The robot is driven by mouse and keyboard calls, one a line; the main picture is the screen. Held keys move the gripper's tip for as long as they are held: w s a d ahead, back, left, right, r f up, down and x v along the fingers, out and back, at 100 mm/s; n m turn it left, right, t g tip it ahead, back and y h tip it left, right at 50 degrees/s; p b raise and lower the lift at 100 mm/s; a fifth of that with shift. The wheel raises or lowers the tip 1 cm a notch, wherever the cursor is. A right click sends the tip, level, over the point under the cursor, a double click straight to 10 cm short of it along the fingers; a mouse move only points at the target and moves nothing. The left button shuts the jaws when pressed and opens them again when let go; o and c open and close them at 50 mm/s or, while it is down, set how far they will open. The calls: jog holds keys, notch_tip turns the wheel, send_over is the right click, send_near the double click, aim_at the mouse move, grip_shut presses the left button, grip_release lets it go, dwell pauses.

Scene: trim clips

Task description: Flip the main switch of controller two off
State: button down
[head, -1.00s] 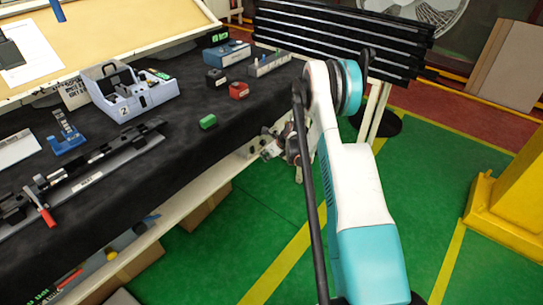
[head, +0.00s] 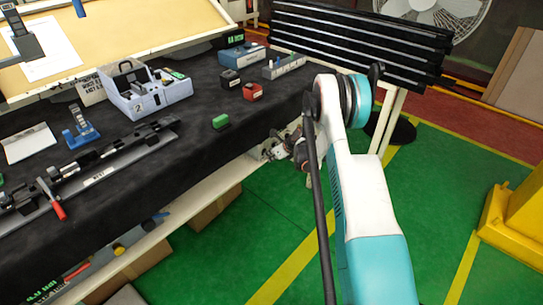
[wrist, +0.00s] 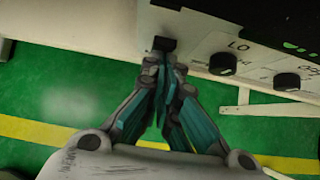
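In the wrist view, a pale control panel (wrist: 196,47) fills the top, with a black switch-like part (wrist: 164,44) at its left. A black knob (wrist: 222,64) sits under the letters LO, and another black knob (wrist: 287,81) is further right. My gripper (wrist: 163,63) has its fingers drawn together, tips just below the black part; contact is unclear. In the head view, my gripper (head: 275,149) is beside the table's right front edge, partly hidden by my arm. No number shows on the panel, so I cannot tell which controller it is.
A yellow post (head: 510,225) stands at right. Green floor (head: 270,225) is open between.

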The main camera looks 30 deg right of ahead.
jog(key=shift+w+r, duration=0.15)
jog(key=shift+r, duration=0.05)
jog(key=shift+a+r, duration=0.1)
jog(key=shift+r, duration=0.65)
